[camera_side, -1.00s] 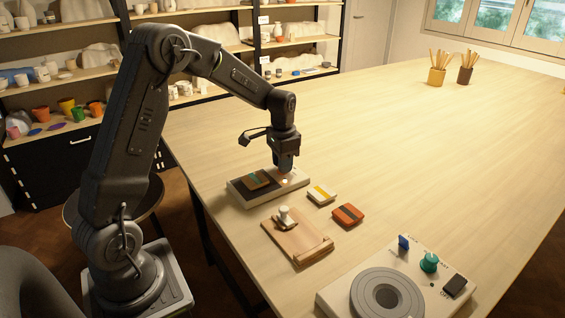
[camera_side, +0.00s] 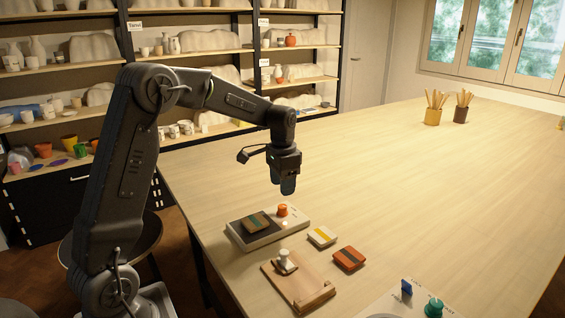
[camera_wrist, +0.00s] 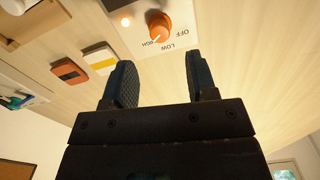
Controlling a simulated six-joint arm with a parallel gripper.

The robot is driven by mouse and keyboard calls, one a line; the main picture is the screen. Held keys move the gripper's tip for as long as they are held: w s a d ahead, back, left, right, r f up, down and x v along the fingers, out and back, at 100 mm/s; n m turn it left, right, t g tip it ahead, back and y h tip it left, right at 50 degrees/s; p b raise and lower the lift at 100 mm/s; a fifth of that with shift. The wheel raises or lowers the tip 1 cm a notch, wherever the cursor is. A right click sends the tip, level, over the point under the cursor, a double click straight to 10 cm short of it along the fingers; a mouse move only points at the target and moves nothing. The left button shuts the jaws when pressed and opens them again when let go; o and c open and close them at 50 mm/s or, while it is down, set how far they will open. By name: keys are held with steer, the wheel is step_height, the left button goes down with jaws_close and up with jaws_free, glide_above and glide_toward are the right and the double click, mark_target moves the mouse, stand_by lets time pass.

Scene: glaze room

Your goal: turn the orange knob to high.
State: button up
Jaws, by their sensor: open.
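The orange knob (camera_side: 282,210) stands on a pale hotplate box (camera_side: 262,238) with a dark top plate. In the wrist view, the knob (camera_wrist: 160,27) is beside the printed words OFF, LOW and a partly covered HIGH. Its white mark appears to point at HIGH, though it is small. A small lamp (camera_wrist: 126,21) beside it glows. My gripper (camera_side: 287,190) is above the knob, clear of it. In the wrist view, its two fingers (camera_wrist: 160,85) are apart with nothing between them.
A brown block with a teal stripe (camera_side: 256,222) sits on the dark plate. A white-and-yellow block (camera_side: 321,237), an orange block (camera_side: 348,258) and a wooden board (camera_side: 298,282) with a white stamp are nearby. The table's right side is largely free.

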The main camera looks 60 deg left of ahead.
mark_target(282, 206)
step_height(282, 206, up, 7)
stand_by(0.3)
steer(key=s+d+r+t, duration=0.3)
steer(key=s+d+r, duration=0.2)
steer(key=s+d, duration=0.6)
steer(key=s+d+f+t, duration=0.1)
steer(key=s+d+f, duration=0.1)
steer(key=s, duration=0.4)
steer(key=s+d+f+n+t, duration=0.1)
steer(key=s+d+f, duration=0.1)
steer(key=s+d, duration=0.2)
steer(key=shift+s+n+t, duration=0.3)
steer(key=shift+s, duration=0.8)
